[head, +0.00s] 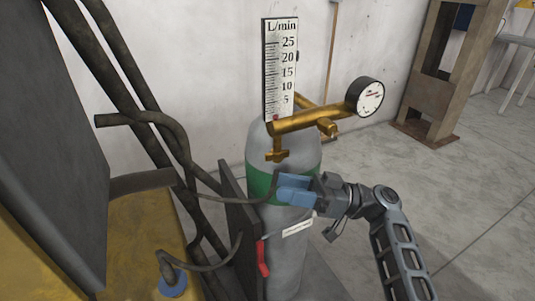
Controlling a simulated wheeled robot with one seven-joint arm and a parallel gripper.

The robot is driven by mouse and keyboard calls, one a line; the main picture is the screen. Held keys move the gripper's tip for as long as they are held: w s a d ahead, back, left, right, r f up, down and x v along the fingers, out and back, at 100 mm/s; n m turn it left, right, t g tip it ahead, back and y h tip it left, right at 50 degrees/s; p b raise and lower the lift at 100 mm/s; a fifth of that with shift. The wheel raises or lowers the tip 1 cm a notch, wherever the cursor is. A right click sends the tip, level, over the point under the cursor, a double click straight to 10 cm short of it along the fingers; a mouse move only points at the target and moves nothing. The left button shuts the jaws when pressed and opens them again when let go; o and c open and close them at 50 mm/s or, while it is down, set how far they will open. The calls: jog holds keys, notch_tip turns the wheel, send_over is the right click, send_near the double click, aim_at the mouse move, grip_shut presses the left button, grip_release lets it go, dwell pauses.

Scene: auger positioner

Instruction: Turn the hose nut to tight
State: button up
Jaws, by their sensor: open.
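The brass regulator (305,122) sits on top of a grey gas cylinder (290,250) with a green band. A small brass fitting (277,155) hangs below its left end and looks like the hose nut. Its exact turn position cannot be read. My gripper (283,188) is just below this fitting, in front of the green band, with its blue-grey fingers pointing left. It is open. Whether the fingers touch the hose or the cylinder cannot be told. A thin dark hose (225,192) runs left from behind the fingers.
A flow scale (281,65) in L/min and a round gauge (369,96) rise from the regulator. Dark pipes (130,100) and a dark panel (243,225) crowd the left. A red handle (263,258) is below. Open floor (450,190) lies right.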

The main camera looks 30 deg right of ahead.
aim_at(281, 152)
jog(key=d+r+n+g+y, duration=0.3)
jog(key=r+n, duration=0.2)
jog(key=r, duration=0.1)
jog(key=shift+p+x, duration=1)
jog(key=shift+x, duration=2.8)
jog(key=shift+w, duration=0.15)
grip_shut()
jog(key=shift+f+g+b, duration=0.25)
jog(key=shift+g+b, duration=0.55)
jog(key=shift+b, duration=0.3)
jog(key=shift+r+n+g+b, duration=0.2)
jog(key=shift+n+g+b, duration=0.4)
jog(key=shift+g+b, duration=0.15)
grip_release()
